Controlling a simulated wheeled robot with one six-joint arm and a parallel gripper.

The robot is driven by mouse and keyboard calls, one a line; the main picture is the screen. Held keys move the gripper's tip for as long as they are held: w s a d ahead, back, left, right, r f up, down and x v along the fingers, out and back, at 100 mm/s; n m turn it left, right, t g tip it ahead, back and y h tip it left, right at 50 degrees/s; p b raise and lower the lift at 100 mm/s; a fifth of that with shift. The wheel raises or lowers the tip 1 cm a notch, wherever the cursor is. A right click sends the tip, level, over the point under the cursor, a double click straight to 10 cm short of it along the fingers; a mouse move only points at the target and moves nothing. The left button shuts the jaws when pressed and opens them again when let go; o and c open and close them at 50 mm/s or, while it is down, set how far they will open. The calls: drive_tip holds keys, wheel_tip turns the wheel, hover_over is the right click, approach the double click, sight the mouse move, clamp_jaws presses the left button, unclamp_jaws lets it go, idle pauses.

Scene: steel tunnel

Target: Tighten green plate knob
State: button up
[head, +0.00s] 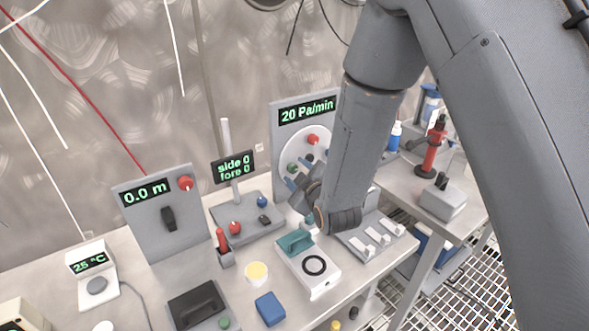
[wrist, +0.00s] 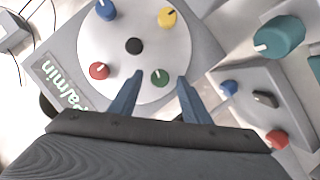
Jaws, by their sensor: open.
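The green plate knob (wrist: 159,77) sits on a round white plate (wrist: 115,88), with a pale pointer mark on its face. In the head view the green knob (head: 293,168) shows at the plate's left part, close to my fingers. My gripper (wrist: 160,82) is open, its two blue fingers on either side of the green knob in the wrist view. I cannot tell whether they touch it or how deep they reach. In the head view my gripper (head: 297,178) is in front of the plate, and my arm hides the plate's right part. The panel display (head: 307,110) reads 20 Pa/min.
The plate also carries red (wrist: 99,71), blue (wrist: 106,9) and yellow (wrist: 167,17) knobs and a black hub (wrist: 134,46). A box with small controls (head: 250,213) stands left of my gripper. A teal-handled device (head: 296,241) is below it. A white switch block (head: 371,240) is right.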

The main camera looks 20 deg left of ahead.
drive_tip(key=shift+x, duration=0.85)
